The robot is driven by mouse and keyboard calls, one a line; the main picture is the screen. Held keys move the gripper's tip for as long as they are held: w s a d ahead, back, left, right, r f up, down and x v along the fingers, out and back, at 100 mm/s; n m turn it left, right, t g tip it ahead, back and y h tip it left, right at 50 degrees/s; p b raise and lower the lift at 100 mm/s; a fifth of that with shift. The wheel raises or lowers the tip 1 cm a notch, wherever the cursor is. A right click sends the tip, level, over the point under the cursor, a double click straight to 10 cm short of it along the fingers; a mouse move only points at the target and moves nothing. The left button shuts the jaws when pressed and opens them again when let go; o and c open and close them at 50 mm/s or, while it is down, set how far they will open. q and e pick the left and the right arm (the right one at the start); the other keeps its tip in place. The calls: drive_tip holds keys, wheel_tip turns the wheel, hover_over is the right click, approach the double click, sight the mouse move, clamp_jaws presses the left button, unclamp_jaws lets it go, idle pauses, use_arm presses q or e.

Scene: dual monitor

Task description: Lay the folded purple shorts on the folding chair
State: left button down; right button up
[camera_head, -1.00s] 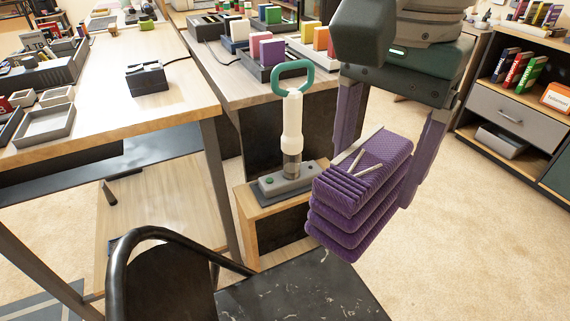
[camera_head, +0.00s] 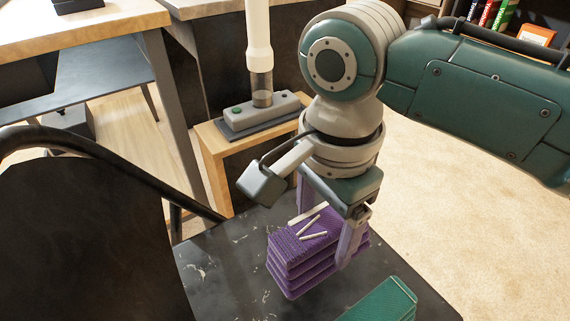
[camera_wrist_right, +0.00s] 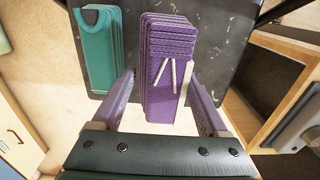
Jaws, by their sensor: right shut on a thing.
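The folded purple shorts (camera_head: 297,262), a ribbed stack with pale drawstrings on top, are between the fingers of my right gripper (camera_head: 328,238). The gripper points down and is shut on them. The shorts are over the black, white-flecked seat of the folding chair (camera_head: 222,255); I cannot tell whether their underside touches it. In the right wrist view the shorts (camera_wrist_right: 168,45) extend beyond the fingertips, over the dark seat (camera_wrist_right: 222,30). My left gripper is not in view.
A folded green garment (camera_head: 385,303) lies on the seat beside the shorts, also in the right wrist view (camera_wrist_right: 98,55). The chair's dark backrest (camera_head: 85,230) rises at left. A wooden stand (camera_head: 215,160) with a grey-based device (camera_head: 262,115) is behind the seat.

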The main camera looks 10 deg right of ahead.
wheel_tip(320, 180, down, 7)
drive_tip(key=b, duration=0.3)
drive_tip(key=shift+b, duration=0.35)
drive_tip(key=shift+r, duration=0.15)
